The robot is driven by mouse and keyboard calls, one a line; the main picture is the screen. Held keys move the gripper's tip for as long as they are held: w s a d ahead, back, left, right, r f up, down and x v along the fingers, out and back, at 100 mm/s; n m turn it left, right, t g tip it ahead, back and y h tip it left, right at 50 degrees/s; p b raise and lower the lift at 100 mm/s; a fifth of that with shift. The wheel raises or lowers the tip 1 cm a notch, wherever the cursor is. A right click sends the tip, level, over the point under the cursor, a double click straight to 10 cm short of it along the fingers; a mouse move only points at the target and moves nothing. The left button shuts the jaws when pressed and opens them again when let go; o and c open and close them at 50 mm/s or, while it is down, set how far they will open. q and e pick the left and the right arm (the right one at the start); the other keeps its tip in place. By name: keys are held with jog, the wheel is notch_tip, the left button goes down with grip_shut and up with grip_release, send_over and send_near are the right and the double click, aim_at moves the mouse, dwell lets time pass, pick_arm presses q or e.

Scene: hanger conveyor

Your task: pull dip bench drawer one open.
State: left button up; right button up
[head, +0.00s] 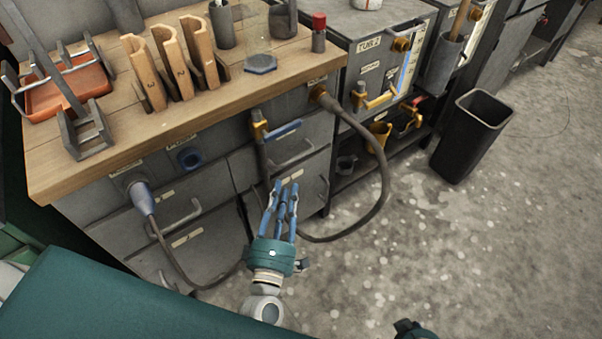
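The dip bench (100,166) has a wooden top and grey drawers with bar handles below. The upper right drawer (312,139) and its handle (291,158) are in sight and look shut. The upper left drawer (118,232) has a handle (180,216) and also looks shut. Label text on the drawers is too small to read, so I cannot tell which is drawer one. My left gripper (284,192) has its blue fingers spread and empty, pointing at the bench front near the lower right drawer. Contact with it is not visible. My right gripper is not clearly seen.
A cable (165,250) hangs from a plug (142,198). A blue-handled valve (284,130) juts out above the drawers. A black bin (468,140) stands right; floor before it is clear.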

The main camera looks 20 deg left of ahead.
aim_at(292, 161)
pick_arm(q)
jog(key=w, duration=0.3)
jog(key=w+r, duration=0.1)
jog(key=w, duration=0.3)
jog(key=w+a, duration=0.1)
jog(key=w, duration=0.2)
jog(key=shift+w+a+r, duration=0.1)
jog(key=shift+w+r, duration=0.05)
jog(key=shift+r, duration=0.05)
jog(key=shift+c, duration=0.5)
grip_shut()
